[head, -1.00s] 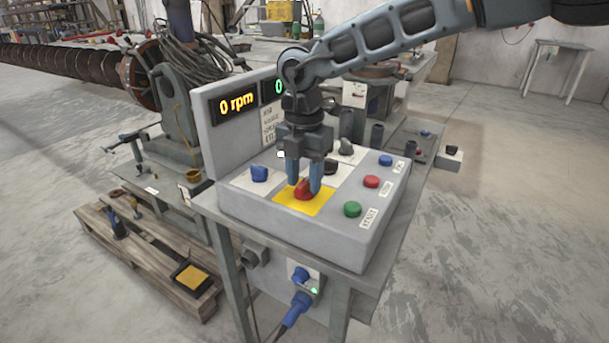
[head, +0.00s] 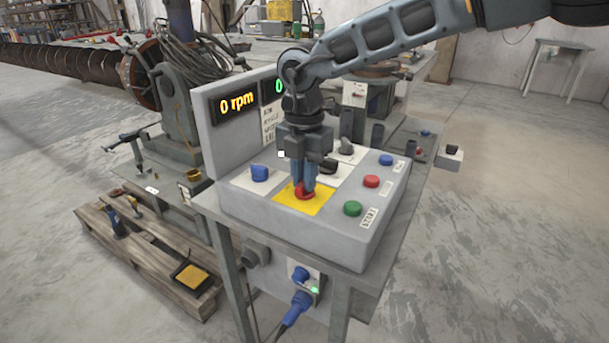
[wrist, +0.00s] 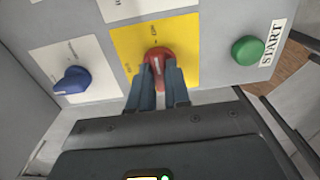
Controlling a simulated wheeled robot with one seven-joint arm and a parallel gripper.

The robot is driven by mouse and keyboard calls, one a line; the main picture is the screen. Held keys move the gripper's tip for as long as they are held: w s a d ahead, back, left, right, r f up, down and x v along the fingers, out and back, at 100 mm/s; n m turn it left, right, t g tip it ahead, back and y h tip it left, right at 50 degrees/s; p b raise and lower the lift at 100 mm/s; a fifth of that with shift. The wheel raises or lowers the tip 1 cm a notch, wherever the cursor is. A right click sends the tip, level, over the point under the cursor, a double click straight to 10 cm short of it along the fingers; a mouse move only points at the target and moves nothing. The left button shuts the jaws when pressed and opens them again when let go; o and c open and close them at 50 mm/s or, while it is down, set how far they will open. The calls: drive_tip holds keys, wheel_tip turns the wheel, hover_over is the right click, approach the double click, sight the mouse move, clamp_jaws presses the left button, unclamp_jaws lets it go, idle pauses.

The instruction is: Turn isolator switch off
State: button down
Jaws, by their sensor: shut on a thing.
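The isolator switch is a red rotary knob (head: 305,193) on a yellow plate (head: 290,203) on the sloped face of the grey control panel. The wrist view shows the fingertips (wrist: 158,72) at the knob.
A blue knob (head: 260,173) is left of the yellow plate, and a black knob (head: 346,146) is behind. Green (head: 352,208), red (head: 371,181) and blue (head: 386,160) buttons line the right side. The display (head: 237,104) reads 0 rpm. A plugged blue connector (head: 297,309) is below.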

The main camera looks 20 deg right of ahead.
drive_tip(key=n, duration=0.4)
drive_tip(key=shift+n+p, duration=0.3)
drive_tip(key=shift+n, duration=0.1)
drive_tip(key=n, duration=0.4)
drive_tip(key=shift+n, duration=0.3)
drive_tip(key=n, duration=0.4)
drive_tip(key=shift+n+p, duration=0.3)
drive_tip(key=shift+p, duration=0.05)
drive_tip(key=shift+n, duration=2)
drive_tip(key=c, duration=1.1)
unclamp_jaws()
